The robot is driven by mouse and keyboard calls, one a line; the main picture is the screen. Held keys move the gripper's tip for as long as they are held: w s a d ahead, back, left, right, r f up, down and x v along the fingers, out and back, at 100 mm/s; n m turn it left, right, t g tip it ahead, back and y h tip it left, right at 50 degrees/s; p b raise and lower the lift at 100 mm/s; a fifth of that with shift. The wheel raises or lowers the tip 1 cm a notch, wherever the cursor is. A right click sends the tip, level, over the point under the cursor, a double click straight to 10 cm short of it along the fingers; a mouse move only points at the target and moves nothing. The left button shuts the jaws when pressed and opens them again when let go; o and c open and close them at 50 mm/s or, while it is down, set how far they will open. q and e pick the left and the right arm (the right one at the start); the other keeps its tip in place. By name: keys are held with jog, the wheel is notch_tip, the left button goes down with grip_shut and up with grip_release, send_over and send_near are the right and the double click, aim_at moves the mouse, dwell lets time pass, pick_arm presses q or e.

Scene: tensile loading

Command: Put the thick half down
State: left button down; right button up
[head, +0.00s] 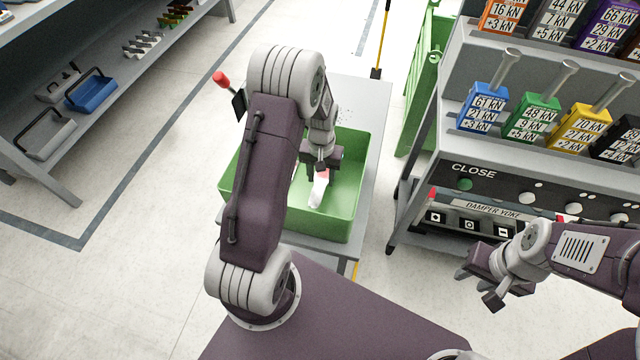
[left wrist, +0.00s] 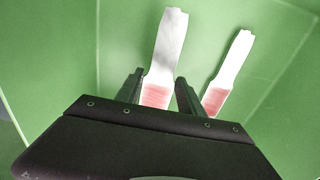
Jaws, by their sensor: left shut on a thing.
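My left gripper (head: 322,165) is down inside the green bin (head: 350,205). It is shut on a white half with a red band (head: 318,192), which looks like the thick half and also shows between the fingers in the left wrist view (left wrist: 168,50). A second, narrower white half with a red band (left wrist: 232,65) lies to its right in that view, apart from it, on the bin floor. I cannot tell whether the held half touches the floor. My right gripper (head: 478,288) is open and empty, in front of the rack at the right.
The bin stands on a grey table (head: 372,110). A rack (head: 480,180) with weights, buttons and a damper yoke drawer is at the right. A shelf (head: 105,75) with tool trays is at the left. A red-tipped lever (head: 222,80) rises behind the bin.

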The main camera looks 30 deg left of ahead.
aim_at(321, 181)
pick_arm(q)
notch_tip(321, 181, down, 3)
jog(key=shift+f+b, duration=0.2)
jog(key=shift+b, duration=0.3)
jog(key=c, duration=0.7)
grip_release()
